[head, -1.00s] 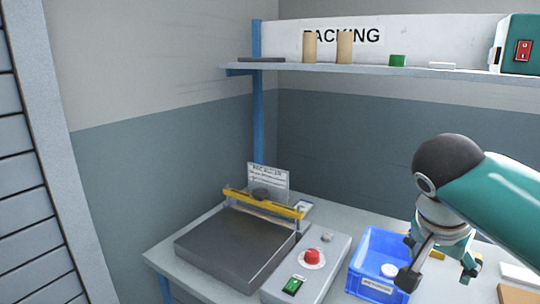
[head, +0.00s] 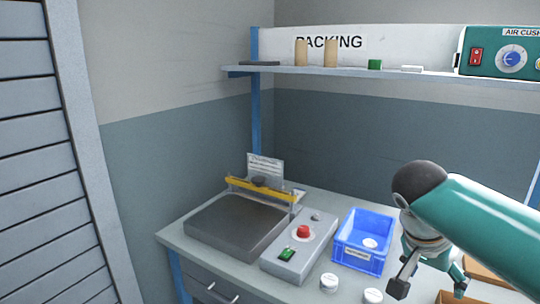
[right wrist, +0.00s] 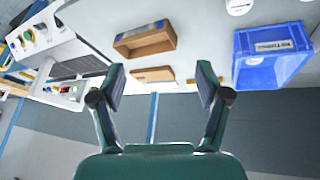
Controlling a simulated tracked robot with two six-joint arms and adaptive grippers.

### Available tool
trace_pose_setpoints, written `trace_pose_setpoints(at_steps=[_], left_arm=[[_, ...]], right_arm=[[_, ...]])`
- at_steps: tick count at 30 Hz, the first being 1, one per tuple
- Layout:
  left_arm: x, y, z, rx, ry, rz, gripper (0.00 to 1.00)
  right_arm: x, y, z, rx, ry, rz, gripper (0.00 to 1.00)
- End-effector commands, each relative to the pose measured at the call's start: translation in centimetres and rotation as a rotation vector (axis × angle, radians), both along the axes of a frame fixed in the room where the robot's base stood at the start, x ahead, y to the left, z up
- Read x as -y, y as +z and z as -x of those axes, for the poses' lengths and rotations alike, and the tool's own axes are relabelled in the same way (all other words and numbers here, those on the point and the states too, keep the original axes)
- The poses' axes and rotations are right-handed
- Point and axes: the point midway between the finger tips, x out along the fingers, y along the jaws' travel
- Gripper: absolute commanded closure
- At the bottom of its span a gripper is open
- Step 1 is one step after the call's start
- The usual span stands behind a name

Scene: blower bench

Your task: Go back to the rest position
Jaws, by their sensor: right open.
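My right gripper (head: 430,284) is at the lower right of the head view, in front of the bench's right part and right of the blue bin. In the right wrist view its two fingers (right wrist: 160,88) are spread wide with nothing between them. My left gripper does not show in the head view.
On the bench are a blue bin (head: 342,251) with a white round item inside, white round pieces (head: 328,283), a grey machine (head: 235,227) and a control box (head: 285,262) with a red button. A shelf (head: 400,73) runs above. Cardboard trays (right wrist: 145,40) show in the wrist view.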

Motion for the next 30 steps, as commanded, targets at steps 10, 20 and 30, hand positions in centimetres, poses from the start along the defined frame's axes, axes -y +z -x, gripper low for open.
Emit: trace_pose_setpoints(at_steps=[10,20,30], left_arm=[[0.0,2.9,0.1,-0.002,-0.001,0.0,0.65],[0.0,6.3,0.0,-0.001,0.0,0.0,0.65],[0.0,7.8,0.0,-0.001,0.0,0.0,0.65]], right_arm=[[0.3,-11.7,1.5,-0.341,0.006,-0.026,0.25],[-6.3,-30.4,11.7,-0.689,0.235,-0.429,0.25],[-16.9,-39.0,23.3,-0.519,0.467,-0.843,0.25]])
